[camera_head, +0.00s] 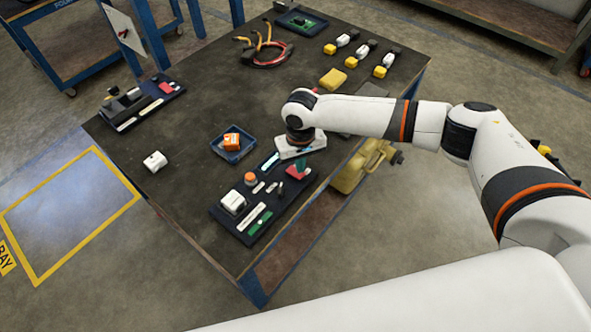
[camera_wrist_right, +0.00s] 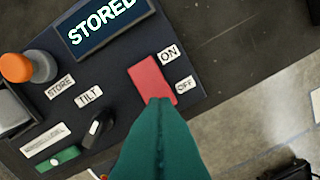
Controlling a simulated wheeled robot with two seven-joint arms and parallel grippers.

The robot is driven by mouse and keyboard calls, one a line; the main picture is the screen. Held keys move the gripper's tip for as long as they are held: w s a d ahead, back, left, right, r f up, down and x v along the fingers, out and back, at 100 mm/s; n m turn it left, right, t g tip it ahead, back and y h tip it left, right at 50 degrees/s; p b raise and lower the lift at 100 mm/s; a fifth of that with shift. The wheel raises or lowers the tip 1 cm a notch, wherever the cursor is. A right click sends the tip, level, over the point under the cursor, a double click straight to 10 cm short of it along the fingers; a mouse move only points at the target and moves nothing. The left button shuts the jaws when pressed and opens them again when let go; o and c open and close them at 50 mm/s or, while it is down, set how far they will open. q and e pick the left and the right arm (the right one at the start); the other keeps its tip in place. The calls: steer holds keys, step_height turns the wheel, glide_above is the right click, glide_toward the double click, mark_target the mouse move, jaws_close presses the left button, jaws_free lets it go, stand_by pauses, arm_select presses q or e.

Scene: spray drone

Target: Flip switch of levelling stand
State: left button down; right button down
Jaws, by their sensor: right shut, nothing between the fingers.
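The levelling stand's dark panel (camera_head: 226,226) lies at the table's near corner. In the right wrist view its panel (camera_wrist_right: 125,85) carries a red rocker switch (camera_wrist_right: 152,80), with an ON label (camera_wrist_right: 169,53) by its upper end and an OFF label (camera_wrist_right: 185,84) by its lower end. A display (camera_wrist_right: 105,20) reads STORED. My right gripper (camera_wrist_right: 160,101) has its teal fingers shut and empty, with the tips over the switch's lower end; I cannot tell whether they touch. In the head view my right gripper (camera_head: 300,168) covers part of the red switch. My left gripper is out of view.
The panel also has an orange button (camera_wrist_right: 16,68) and a black knob (camera_wrist_right: 99,127). A blue tray (camera_head: 229,156) with an orange block (camera_head: 232,141) stands just behind. A white block (camera_head: 155,161) lies to the left. The table's middle is mostly clear.

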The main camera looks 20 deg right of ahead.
steer(key=shift+f+b, duration=0.3)
steer(key=shift+f, duration=0.65)
stand_by(0.6)
step_height(320, 180, up, 7)
steer(key=p, duration=0.8)
steer(key=shift+p, duration=0.4)
